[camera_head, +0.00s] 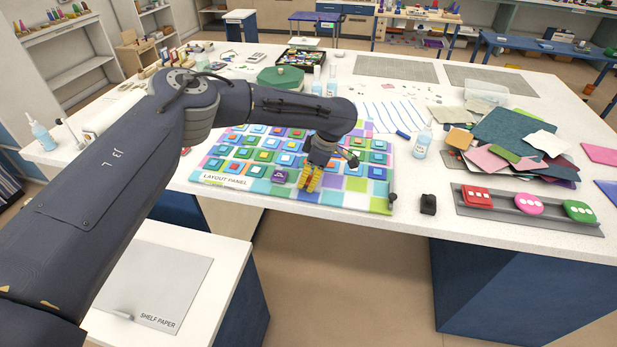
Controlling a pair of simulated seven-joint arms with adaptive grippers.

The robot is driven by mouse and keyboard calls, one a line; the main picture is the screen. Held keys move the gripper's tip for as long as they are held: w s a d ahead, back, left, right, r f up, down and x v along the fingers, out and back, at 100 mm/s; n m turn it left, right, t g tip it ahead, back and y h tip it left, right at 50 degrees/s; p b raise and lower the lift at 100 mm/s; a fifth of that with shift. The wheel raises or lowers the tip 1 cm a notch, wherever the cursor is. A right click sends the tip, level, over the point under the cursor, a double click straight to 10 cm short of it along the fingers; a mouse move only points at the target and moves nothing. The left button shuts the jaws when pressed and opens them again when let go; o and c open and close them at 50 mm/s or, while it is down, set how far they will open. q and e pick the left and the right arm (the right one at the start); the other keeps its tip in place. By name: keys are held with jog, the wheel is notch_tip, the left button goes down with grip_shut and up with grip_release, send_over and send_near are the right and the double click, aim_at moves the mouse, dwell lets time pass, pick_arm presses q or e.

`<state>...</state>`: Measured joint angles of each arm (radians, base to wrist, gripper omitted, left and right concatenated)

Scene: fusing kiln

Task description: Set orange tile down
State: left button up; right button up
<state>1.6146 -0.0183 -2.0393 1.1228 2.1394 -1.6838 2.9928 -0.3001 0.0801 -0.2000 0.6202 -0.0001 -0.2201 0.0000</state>
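The layout panel (225,180) lies near the front of the white table, covered with a grid of small coloured square tiles. Several of these have orange or yellow centres. My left gripper (309,190) points down over the front part of the panel, to the right of a purple tile (279,177). Its yellow and dark fingers are close together. I cannot tell whether an orange tile is between them or under them. My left forearm and wrist hide part of the panel's back. My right gripper is not in view.
A small black block (428,204) stands right of the panel. A grey tray (529,209) holds red, pink and green pieces. Coloured sheets (515,130) are piled behind it, with an orange-brown piece (459,138). A bottle (422,144) stands between panel and pile.

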pick_arm(q)
jog(key=o, duration=0.4)
jog(key=v, duration=1.2)
jog(key=shift+r, duration=0.2)
